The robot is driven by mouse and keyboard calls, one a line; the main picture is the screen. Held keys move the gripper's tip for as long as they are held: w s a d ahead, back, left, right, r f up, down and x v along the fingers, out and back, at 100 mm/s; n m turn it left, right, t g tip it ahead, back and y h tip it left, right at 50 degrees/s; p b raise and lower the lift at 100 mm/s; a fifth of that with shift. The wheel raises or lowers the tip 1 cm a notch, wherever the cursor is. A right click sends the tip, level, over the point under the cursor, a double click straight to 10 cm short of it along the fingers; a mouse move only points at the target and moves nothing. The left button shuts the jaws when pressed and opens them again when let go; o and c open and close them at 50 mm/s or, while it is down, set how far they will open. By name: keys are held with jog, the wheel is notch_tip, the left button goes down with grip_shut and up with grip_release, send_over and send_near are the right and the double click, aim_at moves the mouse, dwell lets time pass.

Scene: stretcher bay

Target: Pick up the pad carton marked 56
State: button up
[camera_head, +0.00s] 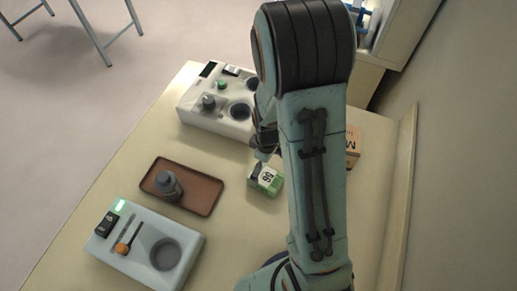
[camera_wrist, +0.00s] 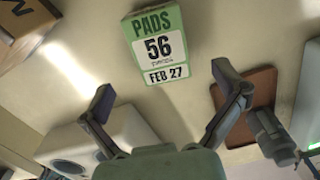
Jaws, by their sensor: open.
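The pad carton marked 56 (camera_wrist: 157,47) is green and white and reads PADS, 56 and FEB 27 in the wrist view. In the head view the carton (camera_head: 265,179) sits on the cream table, just left of my arm. My gripper (camera_wrist: 162,88) is open and empty, with its two fingers spread on either side below the carton in the wrist view. In the head view my gripper (camera_head: 262,153) is close by the carton, partly hidden by my arm.
A brown tray (camera_head: 207,197) with a grey metal object (camera_head: 168,186) lies left of the carton. A pale device (camera_head: 136,252) with a green light is at the front left, another white device (camera_head: 221,124) behind. A cardboard box (camera_head: 353,147) stands right of my arm.

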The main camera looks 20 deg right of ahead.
aim_at(265, 175)
notch_tip(265, 175, down, 6)
jog(key=shift+r, duration=0.25)
jog(key=c, duration=1.3)
